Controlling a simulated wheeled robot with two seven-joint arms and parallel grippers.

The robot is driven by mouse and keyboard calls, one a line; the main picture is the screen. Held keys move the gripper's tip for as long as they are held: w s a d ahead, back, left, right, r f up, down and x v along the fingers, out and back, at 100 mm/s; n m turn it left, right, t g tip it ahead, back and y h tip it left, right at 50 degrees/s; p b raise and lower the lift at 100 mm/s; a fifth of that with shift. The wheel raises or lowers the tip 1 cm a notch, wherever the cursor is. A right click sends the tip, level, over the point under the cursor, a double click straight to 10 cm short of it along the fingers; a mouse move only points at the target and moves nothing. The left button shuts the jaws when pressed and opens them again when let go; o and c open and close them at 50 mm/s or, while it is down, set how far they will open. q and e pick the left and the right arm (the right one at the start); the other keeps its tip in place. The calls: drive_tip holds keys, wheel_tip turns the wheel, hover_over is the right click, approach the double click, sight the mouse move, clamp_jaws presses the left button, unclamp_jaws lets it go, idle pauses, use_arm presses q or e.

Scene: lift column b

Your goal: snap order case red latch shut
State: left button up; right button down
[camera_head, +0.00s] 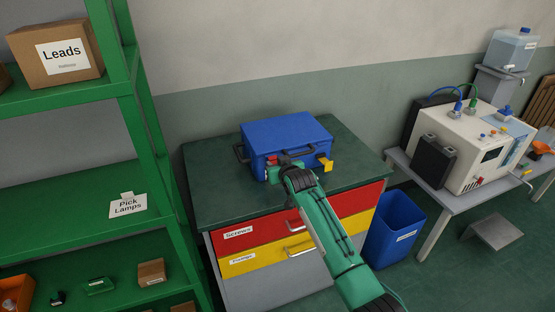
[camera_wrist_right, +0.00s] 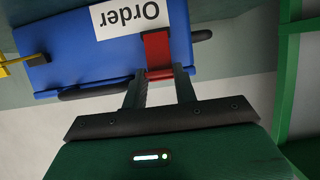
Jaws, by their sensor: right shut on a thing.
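The blue order case (camera_head: 285,130) sits closed-looking on the dark green top of a drawer cabinet. Its red latch (camera_head: 272,160) is at the front left in the head view, partly hidden by my right gripper (camera_head: 285,165). In the wrist view the case appears upside down, with an "Order" label. There the red latch (camera_wrist_right: 156,48) runs down to between the fingertips of my right gripper (camera_wrist_right: 160,75), which is shut on its end. I cannot tell whether the latch is fastened. A yellow latch (camera_head: 326,165) sticks out at the case's front right. My left gripper is not in view.
The cabinet top (camera_head: 220,200) is clear around the case. A green shelf rack (camera_head: 152,140) stands close on the left. A blue bin (camera_head: 394,228) stands right of the cabinet, and a bench with a white machine (camera_head: 468,140) is farther right.

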drive_tip(key=shift+w+a+r+g+p, duration=0.15)
drive_tip(key=shift+w+r+g+p, duration=0.2)
drive_tip(key=shift+g+p, duration=0.45)
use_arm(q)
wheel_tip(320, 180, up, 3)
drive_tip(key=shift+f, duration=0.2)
use_arm(e)
drive_tip(key=c, duration=1.1)
unclamp_jaws()
use_arm(q)
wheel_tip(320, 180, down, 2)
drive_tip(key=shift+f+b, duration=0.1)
drive_tip(key=shift+b, duration=0.95)
use_arm(e)
drive_tip(key=v, duration=1.3)
drive_tip(key=shift+s+a+r, duration=0.1)
drive_tip(key=shift+s, duration=0.25)
